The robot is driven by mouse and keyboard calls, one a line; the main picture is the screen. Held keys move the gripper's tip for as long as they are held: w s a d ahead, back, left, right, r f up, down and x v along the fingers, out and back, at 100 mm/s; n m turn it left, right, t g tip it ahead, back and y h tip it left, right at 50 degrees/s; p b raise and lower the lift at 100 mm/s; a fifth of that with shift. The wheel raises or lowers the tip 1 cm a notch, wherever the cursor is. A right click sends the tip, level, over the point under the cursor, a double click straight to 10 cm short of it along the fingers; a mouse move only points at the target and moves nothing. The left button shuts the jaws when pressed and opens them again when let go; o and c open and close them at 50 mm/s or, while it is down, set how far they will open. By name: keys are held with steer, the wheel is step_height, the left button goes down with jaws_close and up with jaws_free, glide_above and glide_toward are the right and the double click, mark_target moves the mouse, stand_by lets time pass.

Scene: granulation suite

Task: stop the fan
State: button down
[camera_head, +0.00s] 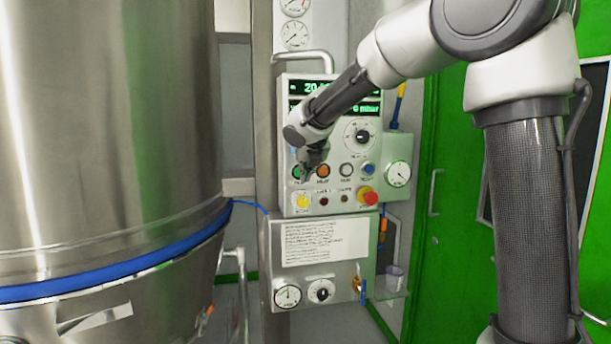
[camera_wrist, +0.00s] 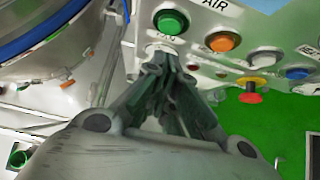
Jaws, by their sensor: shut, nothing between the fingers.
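The control panel (camera_head: 330,180) is a grey metal box on a column, with a row of buttons: green (camera_head: 297,171), orange (camera_head: 323,170), white (camera_head: 346,170) and blue (camera_head: 368,168). In the wrist view the green button (camera_wrist: 171,22) and orange button (camera_wrist: 222,41) show clearly. My gripper (camera_head: 307,168) is shut and empty in front of the panel, close to the green button. In the wrist view its fingertips (camera_wrist: 168,66) are just below the green button; contact cannot be told. A yellow lamp or button (camera_head: 303,202) sits lower left.
A red mushroom knob on a yellow base (camera_head: 368,196) is at the panel's lower right. A big steel vessel (camera_head: 110,130) with a blue band stands at the left. A lower box (camera_head: 320,265) carries gauges and a printed sheet. A green door (camera_head: 450,200) is at the right.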

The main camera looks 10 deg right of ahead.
steer(key=v, duration=0.8)
steer(key=shift+f, duration=0.1)
